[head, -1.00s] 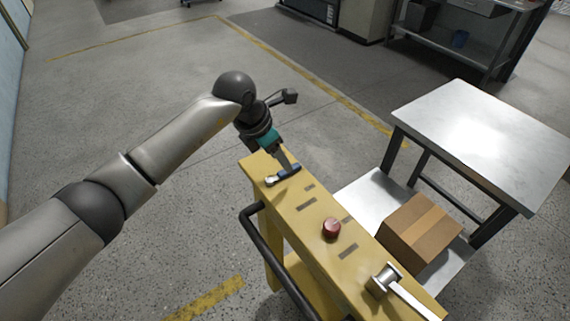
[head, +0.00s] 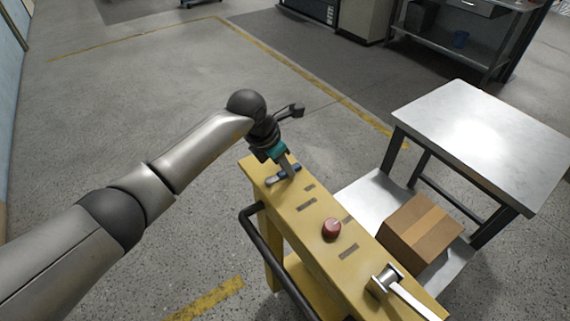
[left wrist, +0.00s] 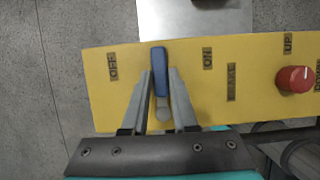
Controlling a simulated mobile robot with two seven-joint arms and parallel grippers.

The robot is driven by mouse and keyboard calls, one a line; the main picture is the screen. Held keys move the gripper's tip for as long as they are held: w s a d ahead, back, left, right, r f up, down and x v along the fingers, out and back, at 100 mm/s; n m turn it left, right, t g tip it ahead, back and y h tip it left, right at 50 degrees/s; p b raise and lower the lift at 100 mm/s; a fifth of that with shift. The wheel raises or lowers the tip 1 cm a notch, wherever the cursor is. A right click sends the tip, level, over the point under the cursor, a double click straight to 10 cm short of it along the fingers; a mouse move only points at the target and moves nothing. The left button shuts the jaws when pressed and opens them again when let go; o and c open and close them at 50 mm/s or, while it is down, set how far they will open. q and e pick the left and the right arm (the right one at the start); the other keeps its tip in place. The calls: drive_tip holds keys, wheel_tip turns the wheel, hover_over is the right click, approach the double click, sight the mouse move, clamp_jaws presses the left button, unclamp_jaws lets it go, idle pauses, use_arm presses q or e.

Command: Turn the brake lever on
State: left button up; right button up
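The brake lever has a blue handle (left wrist: 160,75) and a round grey pivot end. In the left wrist view it points away from me, between the OFF label (left wrist: 113,66) and the ON label (left wrist: 208,58). The blue lever (head: 276,178) also shows at the far left end of the yellow panel (head: 318,212) in the head view, partly covered by the gripper. My left gripper (left wrist: 161,72) has one finger on each side of the handle, with a narrow gap at the right finger. Contact at the left finger is unclear. My right gripper is out of view.
A red knob (head: 331,229) and a metal lever (head: 385,280) sit farther along the panel. A dark handle bar (head: 262,238) runs along its near side. A cardboard box (head: 420,232) and a metal table (head: 480,130) stand to the right. Open floor lies behind and left.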

use_arm(q)
clamp_jaws()
idle(0.9)
